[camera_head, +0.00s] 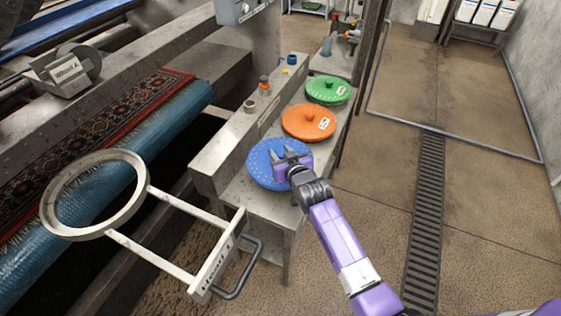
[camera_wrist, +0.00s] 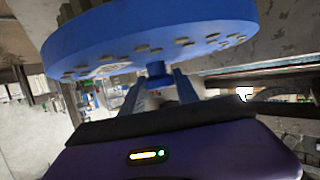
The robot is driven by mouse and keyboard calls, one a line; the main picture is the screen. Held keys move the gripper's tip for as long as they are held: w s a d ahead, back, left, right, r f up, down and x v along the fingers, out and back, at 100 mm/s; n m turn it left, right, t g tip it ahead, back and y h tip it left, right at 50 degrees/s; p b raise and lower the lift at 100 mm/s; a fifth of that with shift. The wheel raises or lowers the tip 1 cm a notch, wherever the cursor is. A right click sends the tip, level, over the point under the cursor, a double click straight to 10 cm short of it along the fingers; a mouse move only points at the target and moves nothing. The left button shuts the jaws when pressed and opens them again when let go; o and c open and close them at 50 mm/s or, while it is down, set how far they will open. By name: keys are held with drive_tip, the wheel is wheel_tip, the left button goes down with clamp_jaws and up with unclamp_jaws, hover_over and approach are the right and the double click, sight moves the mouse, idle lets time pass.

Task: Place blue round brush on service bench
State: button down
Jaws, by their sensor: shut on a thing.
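The blue round brush (camera_head: 263,165) is a flat disc at the near end of the service bench (camera_head: 240,192) in the head view. My gripper (camera_head: 288,158) is over its right part, with both fingers pointing at the disc's middle. In the wrist view the blue brush (camera_wrist: 150,30) fills the top, and its short central knob (camera_wrist: 158,72) sits between the two fingers of my gripper (camera_wrist: 160,85). The gripper is shut on this knob. I cannot tell whether the disc touches the bench top.
An orange brush (camera_head: 308,122) and a green brush (camera_head: 327,89) lie farther along the bench. A metal ring frame with a handle (camera_head: 205,270) juts out at front left. Open floor with a drain grate (camera_head: 425,200) lies right.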

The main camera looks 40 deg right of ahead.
drive_tip(key=shift+w+f, duration=0.1)
drive_tip(key=shift+f, duration=1.7)
drive_tip(key=shift+f, duration=0.2)
drive_tip(key=c, duration=0.9)
unclamp_jaws()
drive_tip(key=shift+f, duration=0.1)
